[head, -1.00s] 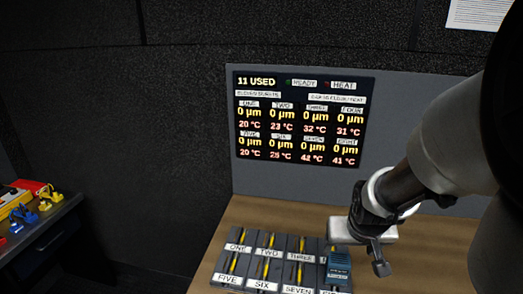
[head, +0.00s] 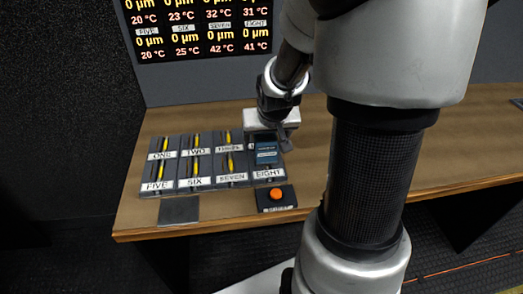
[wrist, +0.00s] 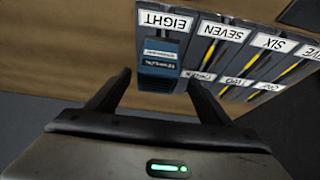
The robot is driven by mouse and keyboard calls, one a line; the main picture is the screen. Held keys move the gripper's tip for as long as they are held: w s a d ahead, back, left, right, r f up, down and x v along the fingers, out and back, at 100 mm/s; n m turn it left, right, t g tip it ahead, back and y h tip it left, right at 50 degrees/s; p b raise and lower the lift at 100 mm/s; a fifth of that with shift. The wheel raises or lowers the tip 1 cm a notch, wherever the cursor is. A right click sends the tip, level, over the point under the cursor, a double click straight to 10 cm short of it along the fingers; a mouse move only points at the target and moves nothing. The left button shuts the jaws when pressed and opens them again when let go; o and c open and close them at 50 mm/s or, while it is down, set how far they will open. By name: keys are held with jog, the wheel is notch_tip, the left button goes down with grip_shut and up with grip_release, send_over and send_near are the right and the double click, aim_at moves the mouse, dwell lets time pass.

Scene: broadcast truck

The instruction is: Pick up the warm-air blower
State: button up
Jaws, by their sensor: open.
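A small blue device with pale labels (head: 265,153) sits at the EIGHT slot, at the right end of the slotted block. I take it for the warm-air blower, but its label is too small to read. It also shows in the wrist view (wrist: 160,52), in front of the jaws. My gripper (wrist: 158,80) is open, with one finger on each side of the device's near end in that picture. No contact shows. In the head view my gripper (head: 284,136) hangs just behind and above the device, partly hidden by my own wrist.
The slotted block (head: 196,161) has several labelled slots with yellow strips. An orange button on a dark box (head: 276,194) stands in front of EIGHT. A grey pad (head: 179,210) lies at the table's front left. A readout panel (head: 195,28) is behind. Right tabletop (head: 455,130) is clear.

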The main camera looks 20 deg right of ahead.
aim_at(266, 139)
jog(key=b+x, duration=0.3)
jog(key=x, duration=0.2)
jog(key=shift+d+f+b, duration=0.2)
jog(key=shift+b, duration=0.15)
jog(key=shift+r, duration=0.1)
jog(key=c, duration=1.4)
jog(key=shift+r, duration=0.15)
jog(key=shift+c, duration=0.8)
